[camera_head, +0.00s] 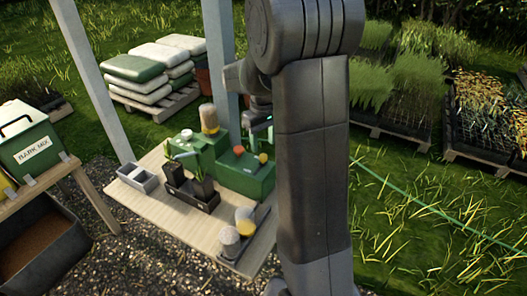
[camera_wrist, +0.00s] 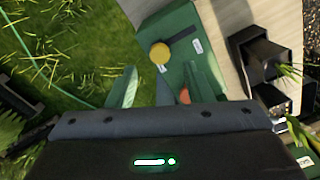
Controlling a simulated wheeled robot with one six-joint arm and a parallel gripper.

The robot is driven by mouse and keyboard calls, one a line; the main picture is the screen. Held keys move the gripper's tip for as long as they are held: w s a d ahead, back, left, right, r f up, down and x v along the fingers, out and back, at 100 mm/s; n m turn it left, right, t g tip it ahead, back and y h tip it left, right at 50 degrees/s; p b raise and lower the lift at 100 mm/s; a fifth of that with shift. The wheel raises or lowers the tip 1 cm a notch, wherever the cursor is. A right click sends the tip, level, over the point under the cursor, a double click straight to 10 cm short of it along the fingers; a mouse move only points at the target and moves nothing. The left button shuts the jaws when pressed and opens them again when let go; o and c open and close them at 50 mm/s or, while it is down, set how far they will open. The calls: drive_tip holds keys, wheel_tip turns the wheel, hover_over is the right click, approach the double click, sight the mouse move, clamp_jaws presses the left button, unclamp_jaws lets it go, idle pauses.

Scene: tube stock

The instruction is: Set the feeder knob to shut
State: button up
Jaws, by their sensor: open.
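A green box-shaped machine (camera_head: 245,178) stands at the right end of the wooden table. It also shows in the wrist view (camera_wrist: 172,75). A round yellow knob (camera_wrist: 160,53) sits on its top, with a dark bar (camera_wrist: 182,35) beside it. An orange-red knob (camera_wrist: 184,96) is partly hidden by my gripper. White labels lie near both, too small to read. I cannot tell which knob is the feeder's or how it is set. My gripper (camera_wrist: 163,85) is open above the machine, its two green fingers apart, with the orange-red knob near the right finger.
Black pots with plants (camera_head: 203,187), a grey divided tray (camera_head: 138,178) and capped jars (camera_head: 229,243) stand on the wooden table (camera_head: 150,215). A green block with a tall container (camera_head: 209,119) stands behind. Grass lies beyond the table's edge.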

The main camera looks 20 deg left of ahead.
sight(263, 156)
wheel_tip(263, 156, down, 5)
drive_tip(key=shift+f, duration=0.1)
idle(0.3)
clamp_jaws()
